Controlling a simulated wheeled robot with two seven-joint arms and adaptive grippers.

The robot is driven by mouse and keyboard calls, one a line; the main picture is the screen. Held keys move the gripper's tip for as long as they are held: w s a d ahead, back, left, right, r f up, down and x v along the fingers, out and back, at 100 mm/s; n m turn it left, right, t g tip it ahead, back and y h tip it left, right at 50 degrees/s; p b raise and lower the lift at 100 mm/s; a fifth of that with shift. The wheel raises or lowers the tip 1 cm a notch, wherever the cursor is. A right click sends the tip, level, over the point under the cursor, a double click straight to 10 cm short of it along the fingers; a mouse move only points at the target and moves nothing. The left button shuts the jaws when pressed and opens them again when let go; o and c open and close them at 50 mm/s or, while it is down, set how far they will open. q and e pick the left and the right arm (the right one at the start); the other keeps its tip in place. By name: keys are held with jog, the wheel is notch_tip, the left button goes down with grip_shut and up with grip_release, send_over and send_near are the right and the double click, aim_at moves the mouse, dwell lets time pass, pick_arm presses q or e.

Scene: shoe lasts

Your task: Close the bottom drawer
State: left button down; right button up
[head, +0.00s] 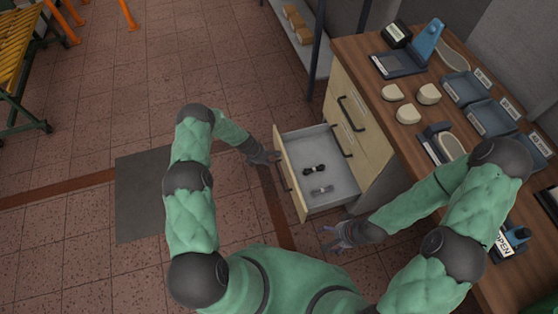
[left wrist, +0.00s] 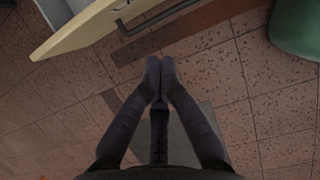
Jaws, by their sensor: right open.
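The bottom drawer (head: 337,189) stands pulled out of the cabinet under the bench, with its pale front panel (head: 291,181) facing left. The panel (left wrist: 78,30) and its dark handle (left wrist: 165,15) also show at the top of the left wrist view. Inside the drawer lie a black item (head: 314,168) and a grey item (head: 322,190). My left gripper (head: 272,157) is beside the far end of the panel, on its outer side. In the left wrist view its fingertips (left wrist: 159,72) meet with nothing between them, apart from the handle. My right gripper (head: 332,239) is open and empty near the drawer's near side.
Closed cabinet fronts with dark handles (head: 352,113) are above the drawer. The wooden bench top (head: 385,78) holds shoe lasts (head: 428,94), blue-grey trays (head: 490,118) and a blue stand (head: 427,40). A shelf rack (head: 299,34) stands behind.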

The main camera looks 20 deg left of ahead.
pick_arm(q)
jog(key=w+d+f+b, duration=0.4)
jog(key=d+f+b, duration=0.1)
jog(key=f, duration=0.3)
jog(key=shift+d+f, duration=0.3)
jog(key=shift+d, duration=0.35)
pick_arm(e)
notch_tip(320, 180, down, 5)
jog(key=shift+f, duration=0.1)
